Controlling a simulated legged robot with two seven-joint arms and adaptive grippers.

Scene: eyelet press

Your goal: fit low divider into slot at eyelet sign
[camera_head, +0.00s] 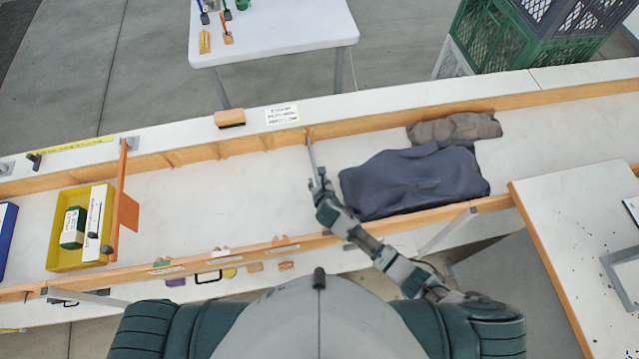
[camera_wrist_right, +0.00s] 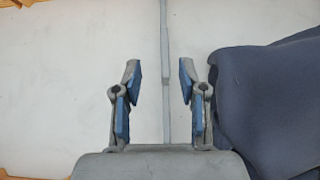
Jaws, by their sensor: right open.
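A thin grey strip (camera_head: 313,157), seen nearly edge-on and probably the low divider, runs from the back wooden rail of the long trough toward my right gripper (camera_head: 317,184). In the right wrist view the strip (camera_wrist_right: 164,45) passes lengthwise between the two blue-padded fingers of the right gripper (camera_wrist_right: 160,85). The fingers are open, with a gap on each side of the strip. Whether the strip's ends sit in slots cannot be told. A small white sign (camera_head: 282,113) with unreadable print lies on the back ledge above the strip. My left gripper is not in view.
Dark blue folded cloth (camera_head: 415,182) lies close right of the gripper, with a brown cloth (camera_head: 455,128) behind it. An orange divider (camera_head: 120,200) and a yellow bin (camera_head: 55,232) stand at left. A brush (camera_head: 229,118) lies on the back ledge. The trough's middle is clear.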

